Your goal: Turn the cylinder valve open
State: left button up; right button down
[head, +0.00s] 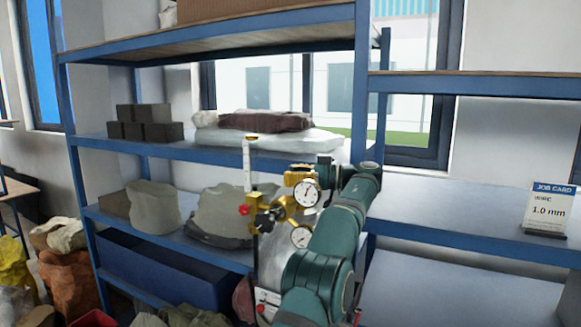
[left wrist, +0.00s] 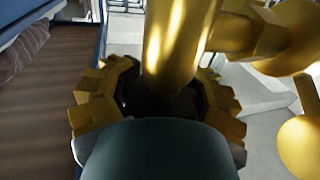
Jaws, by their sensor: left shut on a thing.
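The gas cylinder (head: 272,262) stands in front of the blue shelving in the head view, largely behind my arm. Brass valve and regulator fittings (head: 283,203) sit on top of it, with two round gauges, a red knob (head: 244,210) and an upright flow tube (head: 248,165). My left gripper (head: 316,172) is at the top of these fittings, shut on the brass cylinder valve (head: 299,175). In the left wrist view the valve's toothed brass wheel (left wrist: 93,103) shows close up on both sides of a brass pipe (left wrist: 178,45). The fingertips are hard to make out. My right gripper is not in view.
Blue shelving (head: 180,146) with dark blocks and sacks stands close behind the cylinder. A job card (head: 549,210) reading 1.0 mm stands on the right shelf, which is otherwise clear. Bags (head: 70,280) crowd the floor at lower left.

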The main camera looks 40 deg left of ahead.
pick_arm(q)
jog(key=shift+d+f+g+p, duration=0.1)
jog(key=shift+f+g+p, duration=0.05)
jog(key=shift+g+p, duration=0.2)
jog(key=shift+n, duration=0.3)
jog(key=o, duration=1.3)
jog(key=shift+w+d, duration=0.15)
jog(key=shift+o, duration=0.2)
